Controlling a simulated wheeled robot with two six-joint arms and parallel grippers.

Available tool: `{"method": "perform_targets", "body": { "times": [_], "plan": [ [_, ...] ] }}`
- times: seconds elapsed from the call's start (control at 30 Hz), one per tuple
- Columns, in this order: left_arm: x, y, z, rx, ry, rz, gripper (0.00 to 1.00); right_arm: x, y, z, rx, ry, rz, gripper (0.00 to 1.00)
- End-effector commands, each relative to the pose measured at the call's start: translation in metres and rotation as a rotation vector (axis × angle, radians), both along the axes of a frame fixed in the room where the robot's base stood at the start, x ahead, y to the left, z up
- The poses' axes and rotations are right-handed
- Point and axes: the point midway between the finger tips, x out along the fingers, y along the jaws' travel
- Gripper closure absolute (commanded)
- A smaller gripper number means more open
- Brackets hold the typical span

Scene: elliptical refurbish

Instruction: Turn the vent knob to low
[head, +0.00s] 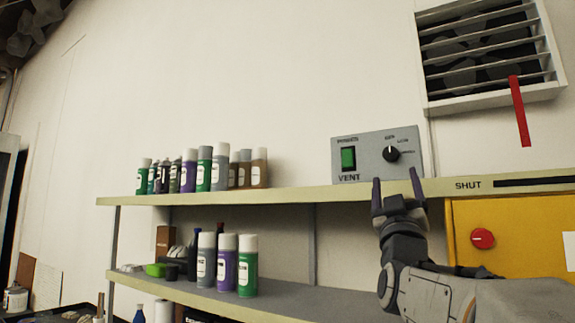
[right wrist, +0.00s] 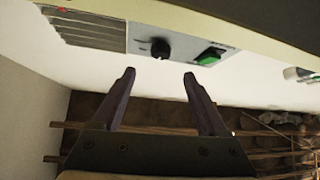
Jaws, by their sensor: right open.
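The vent panel is a grey box (head: 350,170) on the wall above the upper shelf, with a green switch (head: 348,158) over the word VENT. The black vent knob (head: 391,154) is on its right half, with a white pointer mark that looks roughly upward and small labels around it. My right gripper (head: 397,186) is open and empty, just below the panel and in front of the shelf edge. In the right wrist view the knob (right wrist: 160,48) lies beyond the open fingers (right wrist: 160,76), apart from them. My left gripper is not in view.
The upper shelf (head: 290,193) runs under the panel, with several spray cans (head: 205,170) at left. More cans (head: 227,266) stand on the lower shelf. A yellow cabinet (head: 520,225) with a red knob (head: 482,239) is at right. A louvred vent (head: 485,50) with a red strip (head: 519,110) is above.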

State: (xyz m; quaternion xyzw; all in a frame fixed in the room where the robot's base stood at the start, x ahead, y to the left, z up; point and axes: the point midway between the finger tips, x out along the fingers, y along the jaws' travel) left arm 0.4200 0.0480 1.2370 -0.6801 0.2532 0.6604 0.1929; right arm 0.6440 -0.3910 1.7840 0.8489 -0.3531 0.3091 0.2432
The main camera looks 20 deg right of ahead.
Motion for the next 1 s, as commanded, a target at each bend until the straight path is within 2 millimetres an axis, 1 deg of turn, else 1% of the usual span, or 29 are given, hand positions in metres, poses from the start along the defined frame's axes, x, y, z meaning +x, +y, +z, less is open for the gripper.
{"method": "perform_targets", "body": {
  "times": [0.03, 0.3, 0.5, 0.7, 1.0],
  "plan": [
    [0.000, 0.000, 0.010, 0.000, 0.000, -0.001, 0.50, 0.004, -0.003, 0.008, 0.001, 0.002, 0.000, 0.23],
    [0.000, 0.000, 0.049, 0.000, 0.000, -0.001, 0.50, 0.030, -0.023, 0.043, 0.002, 0.003, 0.003, 0.23],
    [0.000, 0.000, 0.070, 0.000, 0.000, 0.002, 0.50, 0.046, -0.035, 0.060, 0.002, 0.004, 0.004, 0.23],
    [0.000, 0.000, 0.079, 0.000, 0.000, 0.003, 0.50, 0.054, -0.042, 0.066, 0.002, 0.004, 0.005, 0.23],
    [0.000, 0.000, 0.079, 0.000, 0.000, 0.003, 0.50, 0.056, -0.043, 0.066, 0.002, 0.004, 0.005, 0.23]
  ]
}}
